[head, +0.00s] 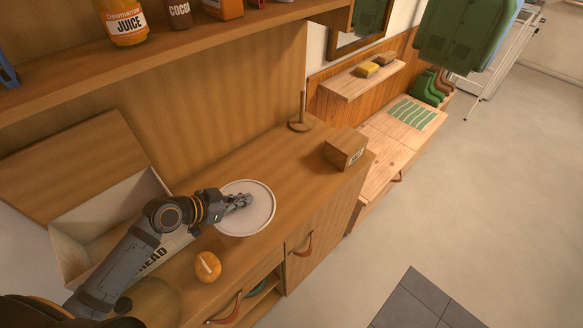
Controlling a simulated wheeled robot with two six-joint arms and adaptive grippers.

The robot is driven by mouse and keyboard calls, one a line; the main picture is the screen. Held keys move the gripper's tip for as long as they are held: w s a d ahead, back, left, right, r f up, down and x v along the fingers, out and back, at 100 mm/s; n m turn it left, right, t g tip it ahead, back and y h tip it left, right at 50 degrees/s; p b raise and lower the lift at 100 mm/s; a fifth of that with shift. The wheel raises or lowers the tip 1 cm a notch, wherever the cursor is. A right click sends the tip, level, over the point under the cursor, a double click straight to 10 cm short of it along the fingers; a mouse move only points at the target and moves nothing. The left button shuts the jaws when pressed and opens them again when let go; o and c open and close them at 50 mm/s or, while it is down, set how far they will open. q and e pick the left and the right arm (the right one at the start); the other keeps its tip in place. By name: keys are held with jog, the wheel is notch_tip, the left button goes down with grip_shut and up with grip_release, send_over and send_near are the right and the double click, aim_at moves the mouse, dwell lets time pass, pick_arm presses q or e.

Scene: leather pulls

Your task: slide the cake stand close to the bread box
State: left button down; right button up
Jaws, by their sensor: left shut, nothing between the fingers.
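The cake stand (256,221) is a round, pale plate-like top on the wooden counter, seen from above; its foot is hidden. My left gripper (246,200) is shut and empty, over the top of the stand near its upper middle. I cannot tell whether it touches the stand. The bread box (77,232) is a pale box with its wooden lid (75,165) raised, at the left. My left forearm hides part of its lettered front. The stand is right of the box, with a gap between them. My right gripper is not in view.
An orange fruit-like item (208,266) sits on the counter in front of the stand. A small wooden box (346,149) and a wooden upright holder (301,122) stand farther back. A shelf with a juice jar (124,22) hangs above. The counter between stand and wooden box is clear.

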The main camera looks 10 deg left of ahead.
pick_arm(q)
jog(key=shift+f, duration=0.4)
jog(key=shift+w+d, duration=0.1)
jog(key=shift+d, duration=0.1)
jog(key=shift+w+d+r+p, duration=0.15)
jog(key=shift+w+r+p, duration=0.05)
jog(key=shift+r+p, duration=0.55)
jog(key=shift+w+f, duration=0.1)
jog(key=shift+w, duration=0.25)
notch_tip(320, 180, up, 10)
jog(key=shift+s, duration=0.25)
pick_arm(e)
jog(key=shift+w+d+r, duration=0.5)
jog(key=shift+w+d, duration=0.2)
